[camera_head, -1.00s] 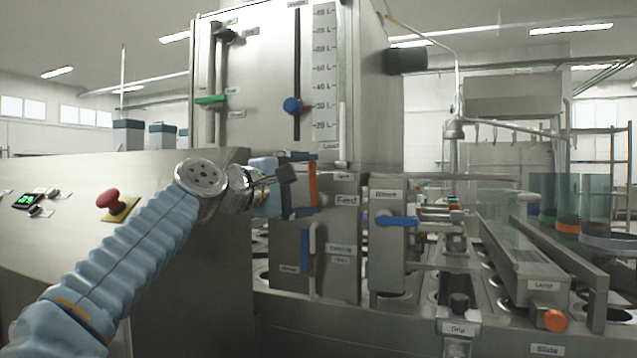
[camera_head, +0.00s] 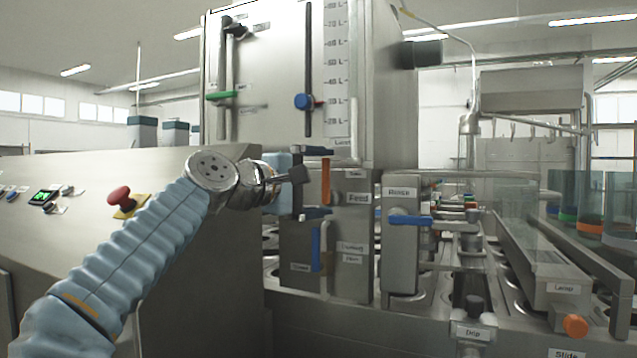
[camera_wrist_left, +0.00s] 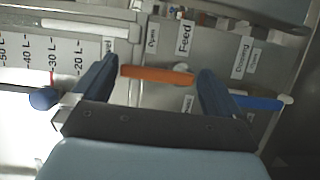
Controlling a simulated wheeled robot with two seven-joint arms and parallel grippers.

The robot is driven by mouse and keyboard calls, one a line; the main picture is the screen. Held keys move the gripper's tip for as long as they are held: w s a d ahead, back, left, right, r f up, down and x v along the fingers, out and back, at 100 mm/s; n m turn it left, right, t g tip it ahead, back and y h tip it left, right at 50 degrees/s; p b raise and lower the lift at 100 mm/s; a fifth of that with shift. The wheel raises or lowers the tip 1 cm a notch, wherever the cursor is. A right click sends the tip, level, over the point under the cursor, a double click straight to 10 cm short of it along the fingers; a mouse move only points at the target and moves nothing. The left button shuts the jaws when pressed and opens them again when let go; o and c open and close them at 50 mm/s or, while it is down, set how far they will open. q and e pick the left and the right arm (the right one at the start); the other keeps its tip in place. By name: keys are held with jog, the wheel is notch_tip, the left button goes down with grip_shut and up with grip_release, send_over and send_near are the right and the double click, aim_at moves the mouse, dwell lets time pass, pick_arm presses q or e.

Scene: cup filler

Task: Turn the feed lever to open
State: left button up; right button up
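The feed lever (camera_head: 326,182) is an orange bar on the grey panel beside the "Feed" label. It stands upright in the head view; in the wrist view the lever (camera_wrist_left: 157,75) lies across the picture. My left gripper (camera_head: 315,183) is open at the lever, with one dark finger near its upper end and the other near its lower end. In the wrist view the left gripper's fingers (camera_wrist_left: 158,73) are spread to either side of the lever, with small gaps showing. Contact cannot be made out. An "Open" label (camera_wrist_left: 153,38) shows near the lever. My right gripper is not in view.
A blue-handled lever (camera_head: 316,245) sits just below, and the blue rinse lever (camera_head: 409,220) to the right. A tank with a blue slider knob (camera_head: 303,101) rises above. A red stop button (camera_head: 120,195) is on the left console. Glass guards (camera_head: 520,215) stand at the right.

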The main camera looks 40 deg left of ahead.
pick_arm(q)
jog(key=s+a+b, duration=0.1)
jog(key=s+a, duration=0.1)
jog(key=s, duration=1.1)
jog(key=shift+s+b, duration=0.35)
jog(key=shift+b, duration=0.05)
jog(key=shift+a, duration=0.1)
